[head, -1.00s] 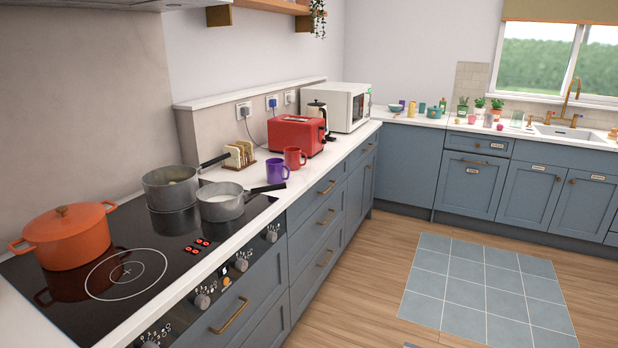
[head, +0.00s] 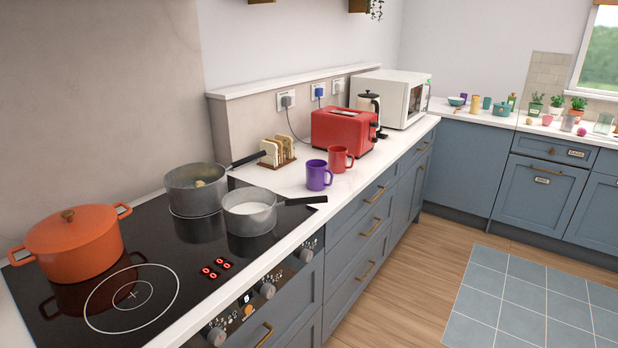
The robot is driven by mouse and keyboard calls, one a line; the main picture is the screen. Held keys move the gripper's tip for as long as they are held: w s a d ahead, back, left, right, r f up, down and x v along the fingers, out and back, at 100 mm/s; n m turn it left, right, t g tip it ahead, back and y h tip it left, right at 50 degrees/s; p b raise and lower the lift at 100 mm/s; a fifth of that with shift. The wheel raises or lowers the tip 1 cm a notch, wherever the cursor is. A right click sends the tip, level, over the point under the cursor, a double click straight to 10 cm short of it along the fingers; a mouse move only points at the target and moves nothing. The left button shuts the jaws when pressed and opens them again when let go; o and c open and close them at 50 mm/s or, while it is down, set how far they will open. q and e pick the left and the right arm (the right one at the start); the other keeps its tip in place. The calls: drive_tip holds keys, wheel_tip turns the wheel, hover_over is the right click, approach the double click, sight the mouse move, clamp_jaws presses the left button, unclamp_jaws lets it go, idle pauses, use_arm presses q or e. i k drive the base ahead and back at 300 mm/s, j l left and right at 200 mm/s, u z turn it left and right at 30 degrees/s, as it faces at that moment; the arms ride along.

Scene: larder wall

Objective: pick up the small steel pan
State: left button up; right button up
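The small steel pan (head: 251,213) stands on the black hob (head: 170,268) near its front right. It holds something white, like milk, and its dark handle (head: 300,201) points right over the counter. A larger grey pan (head: 196,190) stands just behind it to the left, with something pale inside and a dark handle pointing right and back. Neither of my grippers shows in the head view.
An orange lidded pot (head: 77,248) stands at the hob's left. A purple mug (head: 317,176), a red mug (head: 340,159), a toast rack (head: 277,152) and a red toaster (head: 343,130) stand right of the pans. Drawers (head: 357,232) front the counter; wooden floor (head: 412,290) is free.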

sight(252, 211)
drive_tip(key=i+l+z, duration=0.1)
drive_tip(key=z, duration=0.7)
drive_tip(key=i, duration=3.55)
drive_tip(key=i+u, duration=0.25)
drive_tip(key=u, duration=0.2)
drive_tip(key=i+l+u, duration=0.1)
drive_tip(key=i+u, duration=0.15)
drive_tip(key=u, duration=0.2)
drive_tip(key=i+l+u, duration=0.2)
drive_tip(key=u, duration=0.25)
